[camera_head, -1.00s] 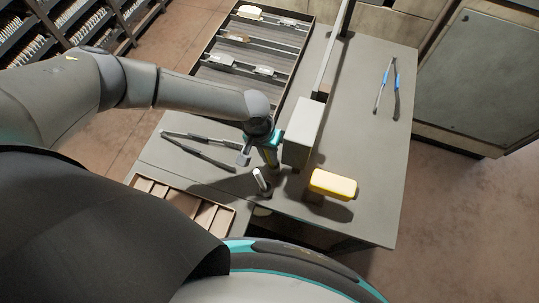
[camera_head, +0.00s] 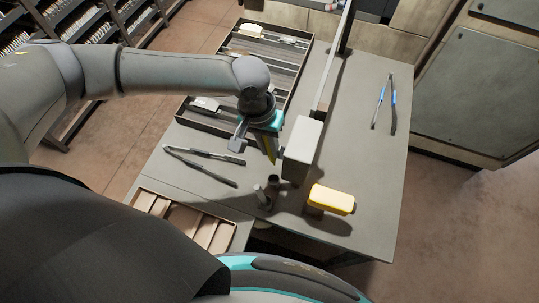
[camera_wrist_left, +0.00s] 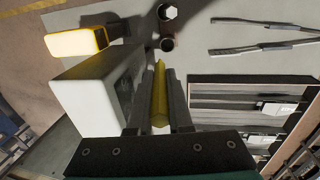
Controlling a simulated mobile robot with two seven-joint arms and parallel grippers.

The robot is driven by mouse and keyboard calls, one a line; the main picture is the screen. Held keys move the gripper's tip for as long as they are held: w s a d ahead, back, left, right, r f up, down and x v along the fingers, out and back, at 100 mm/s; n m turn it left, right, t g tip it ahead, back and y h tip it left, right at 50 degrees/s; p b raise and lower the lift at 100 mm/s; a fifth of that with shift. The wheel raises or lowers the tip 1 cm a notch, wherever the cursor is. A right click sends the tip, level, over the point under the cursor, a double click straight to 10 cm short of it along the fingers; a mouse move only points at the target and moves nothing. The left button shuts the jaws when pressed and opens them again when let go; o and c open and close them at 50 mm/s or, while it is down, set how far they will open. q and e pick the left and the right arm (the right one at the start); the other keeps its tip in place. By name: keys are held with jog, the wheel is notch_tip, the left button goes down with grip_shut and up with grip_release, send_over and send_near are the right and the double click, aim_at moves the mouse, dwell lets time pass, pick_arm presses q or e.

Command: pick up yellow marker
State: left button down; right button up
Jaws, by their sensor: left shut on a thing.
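The yellow marker (camera_wrist_left: 159,95) is held upright between the fingers of my left gripper (camera_wrist_left: 159,110) in the left wrist view. In the head view, my left gripper (camera_head: 266,143) is over the table, left of the grey box-shaped block (camera_head: 303,146), and part of the yellow marker (camera_head: 271,156) shows below it. Two small dark round cups stand under it; one cup (camera_wrist_left: 167,44) looks empty and the other holds a pale-topped piece (camera_wrist_left: 171,12). The marker's tip seems clear of the cups, but the exact gap is hard to tell. My right gripper is not in view.
A yellow-topped block (camera_head: 332,199) sits right of the cups. Dark tongs-like tools (camera_head: 203,165) lie to the left, and blue-handled pliers (camera_head: 384,102) at the right. A slotted tray (camera_head: 290,88) is at the back, a brown compartment tray (camera_head: 236,229) in front. The right table side is mostly clear.

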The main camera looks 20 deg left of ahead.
pick_arm(q)
notch_tip(320, 180, up, 14)
jog(key=shift+f+p, duration=0.15)
jog(key=shift+p, duration=0.35)
notch_tip(320, 180, up, 8)
jog(key=p, duration=0.6)
jog(key=shift+f, duration=0.2)
